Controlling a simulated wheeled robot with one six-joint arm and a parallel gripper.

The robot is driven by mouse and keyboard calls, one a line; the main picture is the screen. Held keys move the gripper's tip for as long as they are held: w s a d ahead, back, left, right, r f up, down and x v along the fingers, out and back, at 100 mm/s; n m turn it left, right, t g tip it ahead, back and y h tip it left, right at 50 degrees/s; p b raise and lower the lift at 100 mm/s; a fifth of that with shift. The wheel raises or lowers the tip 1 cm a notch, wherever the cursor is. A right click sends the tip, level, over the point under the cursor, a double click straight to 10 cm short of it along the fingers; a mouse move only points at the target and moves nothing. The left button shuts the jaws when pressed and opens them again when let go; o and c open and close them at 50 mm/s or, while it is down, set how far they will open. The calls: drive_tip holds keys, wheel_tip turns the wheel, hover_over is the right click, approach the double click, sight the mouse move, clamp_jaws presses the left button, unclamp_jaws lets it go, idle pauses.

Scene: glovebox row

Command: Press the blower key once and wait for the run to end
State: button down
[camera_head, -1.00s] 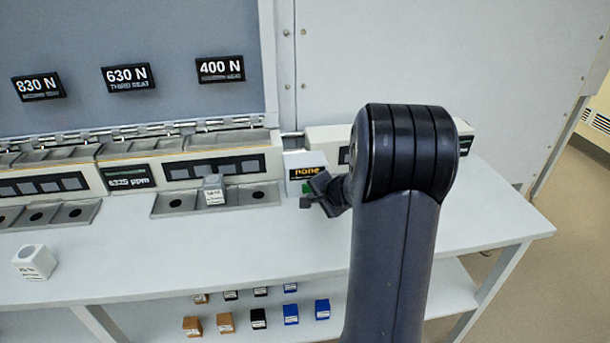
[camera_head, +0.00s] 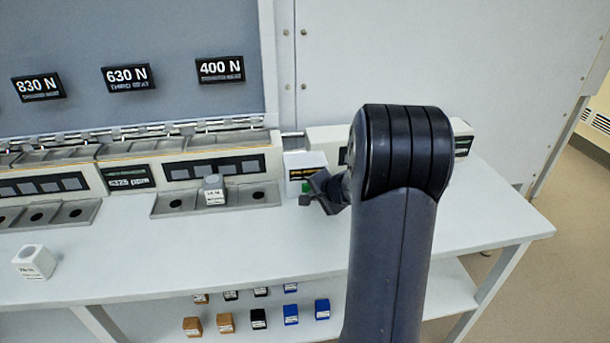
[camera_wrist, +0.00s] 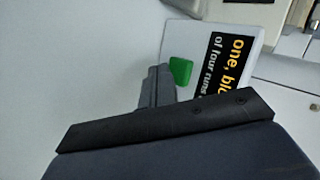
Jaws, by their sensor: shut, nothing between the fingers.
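The blower key is a green button on a small white box (camera_head: 294,161) at the right of the bench row. In the wrist view the green key (camera_wrist: 180,70) lies just beyond my gripper's tip. My gripper (camera_head: 308,198) is shut and empty, right in front of the key and partly covering it. In the wrist view my gripper (camera_wrist: 157,84) overlaps the key's edge. I cannot tell whether it touches.
A grey holder (camera_head: 250,196) with a white-grey block (camera_head: 214,191) stands left of the box. A white block (camera_head: 34,262) sits at the bench's left. Force plates such as 400 N (camera_head: 220,69) hang behind. The bench front is mostly clear.

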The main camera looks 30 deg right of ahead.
drive_tip(key=shift+s+a+b, duration=0.25)
drive_tip(key=shift+s+b, duration=0.4)
drive_tip(key=shift+s, duration=0.25)
drive_tip(key=shift+s+a+f+b, duration=0.1)
drive_tip(key=shift+s+a+b, duration=0.1)
drive_tip(key=shift+s+b, duration=0.3)
drive_tip(key=shift+s+a+b, duration=0.15)
drive_tip(key=shift+s+b, duration=0.2)
drive_tip(key=shift+s, duration=0.25)
drive_tip(key=shift+s+a+b, duration=0.25)
drive_tip(key=shift+s+b, duration=0.15)
drive_tip(key=shift+s, duration=0.5)
drive_tip(key=shift+s+a+b, duration=0.25)
drive_tip(key=shift+s+b, duration=0.15)
drive_tip(key=shift+s, duration=0.5)
drive_tip(key=shift+w, duration=0.1)
drive_tip(key=w+p, duration=0.1)
drive_tip(key=w+d+p, duration=0.1)
drive_tip(key=w, duration=0.1)
drive_tip(key=w+p, duration=0.1)
drive_tip(key=w, duration=0.1)
drive_tip(key=shift+d+r, duration=0.25)
drive_tip(key=shift+w+d+f+p, duration=0.15)
drive_tip(key=shift+w+p, duration=0.15)
drive_tip(key=shift+w, duration=0.2)
drive_tip(key=shift+w+d+p, duration=0.1)
drive_tip(key=shift+w+p, duration=0.2)
drive_tip(key=shift+w, duration=0.15)
